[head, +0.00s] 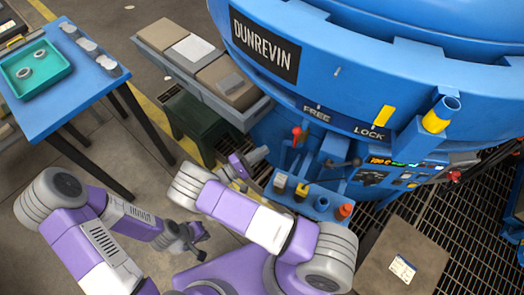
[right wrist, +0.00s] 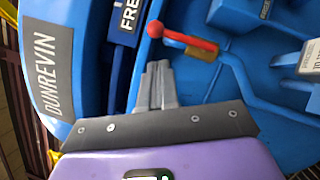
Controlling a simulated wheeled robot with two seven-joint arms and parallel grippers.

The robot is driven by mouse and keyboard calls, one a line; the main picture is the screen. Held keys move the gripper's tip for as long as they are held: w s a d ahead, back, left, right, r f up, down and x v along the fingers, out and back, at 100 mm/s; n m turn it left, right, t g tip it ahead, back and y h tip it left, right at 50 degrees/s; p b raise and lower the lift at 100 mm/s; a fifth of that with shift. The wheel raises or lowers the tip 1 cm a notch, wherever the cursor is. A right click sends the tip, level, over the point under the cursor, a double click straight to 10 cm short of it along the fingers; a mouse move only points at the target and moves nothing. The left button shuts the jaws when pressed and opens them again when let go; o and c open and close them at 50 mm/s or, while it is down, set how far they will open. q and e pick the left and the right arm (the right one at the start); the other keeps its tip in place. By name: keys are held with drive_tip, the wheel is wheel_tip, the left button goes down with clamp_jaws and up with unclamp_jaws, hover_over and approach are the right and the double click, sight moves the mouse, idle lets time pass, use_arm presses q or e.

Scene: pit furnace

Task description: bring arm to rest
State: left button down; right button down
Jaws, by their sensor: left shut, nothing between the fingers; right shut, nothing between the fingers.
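My left gripper (head: 201,243) is shut and empty, low over the floor on the left side of the head view, and touches nothing that I can see. My right gripper (head: 260,154) is shut and empty, in front of the blue furnace (head: 340,72), left of a red-knobbed lever (head: 297,132). In the right wrist view my shut fingers (right wrist: 158,72) point at the blue furnace body, with the red-knobbed lever (right wrist: 185,37) just to their right. The fingers look apart from the lever, though their depth gap is hard to tell.
A blue table (head: 60,98) with a green tray (head: 38,68) stands at the left. A small blue shelf (head: 318,205) with several small items juts out near my right arm.

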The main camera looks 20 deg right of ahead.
drive_tip(key=s+d+f+m+g+y+p, duration=0.1)
drive_tip(key=s+d+f+g+y, duration=0.1)
drive_tip(key=s+f+g+y, duration=0.3)
drive_tip(key=s+d+f+g+y+p, duration=0.1)
drive_tip(key=s+d+f+g+y, duration=0.2)
drive_tip(key=s+f, duration=0.35)
drive_tip(key=s+a+f+m+g+y+p, duration=0.15)
drive_tip(key=s+a+m+y, duration=0.25)
drive_tip(key=s+a+y, duration=0.75)
drive_tip(key=w+a+r+m+t+y+p, duration=0.1)
drive_tip(key=w+a+r+m+t+y, duration=0.1)
drive_tip(key=w+r+m+t+y, duration=0.2)
drive_tip(key=w+r+t+y, duration=0.1)
drive_tip(key=w+t, duration=0.1)
drive_tip(key=t, duration=0.1)
drive_tip(key=shift+w+a+r+p, duration=0.15)
drive_tip(key=shift+w+r+p, duration=0.15)
drive_tip(key=shift+w, duration=0.1)
